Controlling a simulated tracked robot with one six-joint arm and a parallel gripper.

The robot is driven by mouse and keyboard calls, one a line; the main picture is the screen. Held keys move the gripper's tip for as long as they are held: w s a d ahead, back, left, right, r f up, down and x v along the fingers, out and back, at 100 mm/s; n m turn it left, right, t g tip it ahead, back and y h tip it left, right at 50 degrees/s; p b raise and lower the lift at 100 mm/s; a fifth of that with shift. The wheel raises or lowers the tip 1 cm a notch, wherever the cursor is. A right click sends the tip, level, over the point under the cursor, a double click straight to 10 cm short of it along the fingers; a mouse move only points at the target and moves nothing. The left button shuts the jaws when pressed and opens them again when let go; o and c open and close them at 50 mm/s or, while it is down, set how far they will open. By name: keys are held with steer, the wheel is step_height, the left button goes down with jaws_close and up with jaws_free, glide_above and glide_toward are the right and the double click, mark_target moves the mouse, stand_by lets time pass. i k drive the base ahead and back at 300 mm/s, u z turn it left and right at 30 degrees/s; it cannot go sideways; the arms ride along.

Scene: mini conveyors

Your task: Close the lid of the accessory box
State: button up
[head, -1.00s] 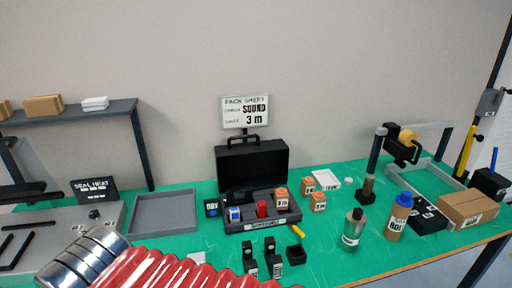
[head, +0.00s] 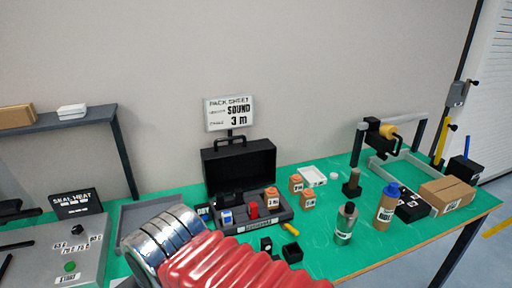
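The accessory box is a black case in the middle of the green table. Its lid (head: 238,167) stands open, raised upright at the back with a handle on top. Its grey base (head: 262,227) holds a blue-and-white item (head: 227,216), a red item (head: 253,210), an orange-brown block (head: 272,198) and dark pieces. Part of my arm, a red ribbed sleeve with silver rings, crosses the bottom of the head view in front of the box. My gripper is not in view.
A pack sheet sign (head: 230,113) stands behind the box. A grey tray (head: 133,213) and sealing machine (head: 67,250) are left.

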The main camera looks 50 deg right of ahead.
mark_target(245, 165)
steer(key=z, duration=1.45)
steer(key=k, duration=1.35)
steer(key=z, duration=0.5)
steer(key=i, duration=1.35)
steer(key=u, duration=0.15)
